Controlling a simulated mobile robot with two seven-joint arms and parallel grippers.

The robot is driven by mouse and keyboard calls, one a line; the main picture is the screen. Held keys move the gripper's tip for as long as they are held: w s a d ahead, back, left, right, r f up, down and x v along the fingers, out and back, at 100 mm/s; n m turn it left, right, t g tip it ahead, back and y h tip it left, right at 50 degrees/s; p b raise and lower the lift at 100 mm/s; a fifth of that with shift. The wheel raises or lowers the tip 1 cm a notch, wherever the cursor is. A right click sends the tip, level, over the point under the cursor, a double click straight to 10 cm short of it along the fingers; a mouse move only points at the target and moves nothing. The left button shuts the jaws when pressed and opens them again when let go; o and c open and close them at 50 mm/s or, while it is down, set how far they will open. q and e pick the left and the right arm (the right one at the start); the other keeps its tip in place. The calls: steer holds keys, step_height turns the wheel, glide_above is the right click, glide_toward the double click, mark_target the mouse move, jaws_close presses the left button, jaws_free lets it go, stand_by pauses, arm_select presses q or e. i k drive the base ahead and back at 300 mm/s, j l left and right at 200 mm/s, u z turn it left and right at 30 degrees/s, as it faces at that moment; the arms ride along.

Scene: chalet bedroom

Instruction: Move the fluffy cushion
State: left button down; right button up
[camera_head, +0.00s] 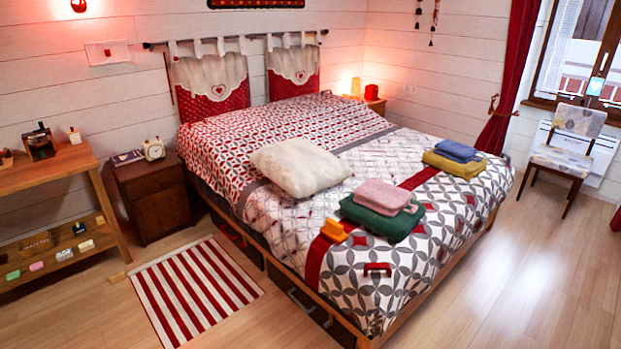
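The fluffy cushion (300,167) is cream white and lies on the bed (345,285), left of the middle of the patterned red, white and grey cover. It rests flat and apart from the folded cloths to its right. Nothing covers it. Neither of my grippers shows in the head view.
On the bed lie pink and green folded cloths (383,196), blue and yellow ones (455,157), an orange item (334,230) and a small red item (377,269). A striped rug (194,290), nightstand (155,195) and shelf (50,180) stand left. Floor is clear at right; a chair (566,150) stands beyond.

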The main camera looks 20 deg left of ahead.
mark_target(298, 166)
steer(key=i+j+z, duration=0.25)
steer(key=j, duration=0.15)
steer(key=i+j+z, duration=0.25)
steer(key=j, duration=0.15)
steer(key=i+j+z, duration=0.1)
steer(key=j, duration=0.2)
steer(key=i+j, duration=0.1)
steer(key=j, duration=0.15)
steer(key=i+j+z, duration=0.15)
steer(key=j, duration=0.15)
steer(key=i+j, duration=0.1)
steer(key=j, duration=0.25)
steer(key=i+j, duration=0.15)
steer(key=j, duration=0.2)
steer(key=i+j, duration=0.1)
steer(key=j, duration=0.3)
steer(key=i+j, duration=0.1)
steer(key=j, duration=0.25)
steer(key=i+j, duration=0.15)
steer(key=j, duration=0.2)
steer(key=z, duration=0.05)
